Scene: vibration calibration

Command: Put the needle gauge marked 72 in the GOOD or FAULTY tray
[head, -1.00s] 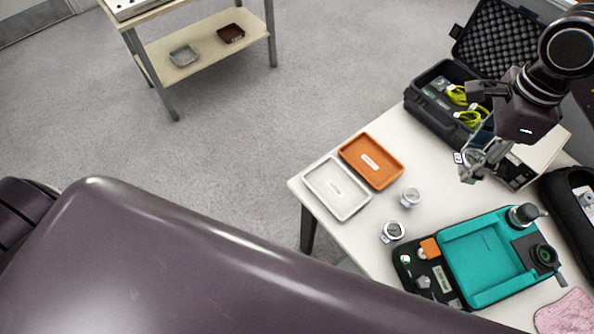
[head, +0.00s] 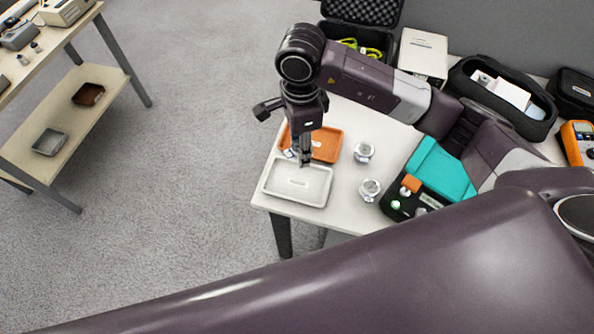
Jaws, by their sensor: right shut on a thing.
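My right gripper (head: 304,160) points down above the trays, shut on a small pale gauge (head: 290,153). Only part of this gauge shows beside the fingers, and its marking is too small to read. It is near the seam between the orange tray (head: 327,146) and the white tray (head: 281,193); I cannot tell its exact height. Both trays have a small label that I cannot read, and both look empty otherwise. Two more round silver gauges stand on the table, one right of the orange tray (head: 364,151) and one right of the white tray (head: 370,188). My left gripper is not in view.
A teal and black calibration device (head: 442,171) is partly behind my right arm. A black case (head: 360,14) with yellow-green items, a white box (head: 423,55), a black pouch (head: 503,97) and an orange meter (head: 577,140) line the back. A shelf unit (head: 62,112) stands left.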

